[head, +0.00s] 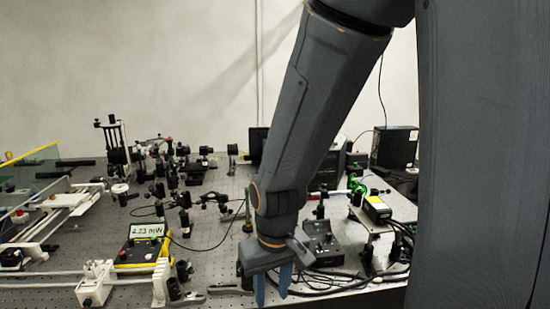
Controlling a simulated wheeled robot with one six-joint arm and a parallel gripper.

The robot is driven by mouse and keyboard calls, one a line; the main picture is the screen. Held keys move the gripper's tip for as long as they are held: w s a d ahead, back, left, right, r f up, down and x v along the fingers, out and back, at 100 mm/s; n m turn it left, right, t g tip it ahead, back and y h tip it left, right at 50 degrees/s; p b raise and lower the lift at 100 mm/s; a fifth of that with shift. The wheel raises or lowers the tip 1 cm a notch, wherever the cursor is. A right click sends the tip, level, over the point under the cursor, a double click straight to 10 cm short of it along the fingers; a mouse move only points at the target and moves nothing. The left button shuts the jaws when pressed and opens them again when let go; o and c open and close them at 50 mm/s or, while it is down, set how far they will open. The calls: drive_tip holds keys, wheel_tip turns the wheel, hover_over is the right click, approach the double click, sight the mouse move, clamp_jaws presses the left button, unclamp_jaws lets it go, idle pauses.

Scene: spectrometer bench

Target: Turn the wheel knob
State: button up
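My gripper (272,289) hangs pointing down at the front edge of the bench, right of the picture's middle. Its two blue fingers stand apart, with nothing visible between them. I cannot tell for certain which part is the wheel knob. A dark control box (322,246) with small controls on top stands just right of my gripper. A white round knob-like part (120,188) sits at the left, well apart from my gripper. My arm hides part of the bench's middle.
A power meter (143,243) showing a reading stands on the perforated bench (215,262) at the left. White rails (60,282) run along the front left. Optical mounts (185,170) crowd the back. Black cables (340,287) lie at the front right, near a raised platform (372,222).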

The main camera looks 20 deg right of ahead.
drive_tip(key=w+d+r+n+p, duration=0.2)
drive_tip(key=w+r+p, duration=0.6)
drive_tip(key=r, duration=0.4)
drive_tip(key=w+d+r+n, duration=0.4)
drive_tip(key=w+d, duration=0.2)
drive_tip(key=w, duration=0.2)
drive_tip(key=w+d+r+n, duration=0.3)
drive_tip(key=w+d, duration=0.3)
drive_tip(key=w, duration=0.2)
drive_tip(key=w+d+r+n+g+p, duration=0.1)
drive_tip(key=w+d+r+n, duration=0.3)
drive_tip(key=w, duration=0.4)
drive_tip(key=shift+w+d+r+n, duration=0.15)
drive_tip(key=shift+w+d+n, duration=0.05)
drive_tip(key=shift+d+n, duration=0.3)
drive_tip(key=shift+w+d+r+n, duration=0.15)
drive_tip(key=shift+w+d+n, duration=0.05)
drive_tip(key=shift+d+n, duration=0.25)
drive_tip(key=shift+f+p, duration=1.7)
drive_tip(key=shift+f, duration=2.05)
clamp_jaws()
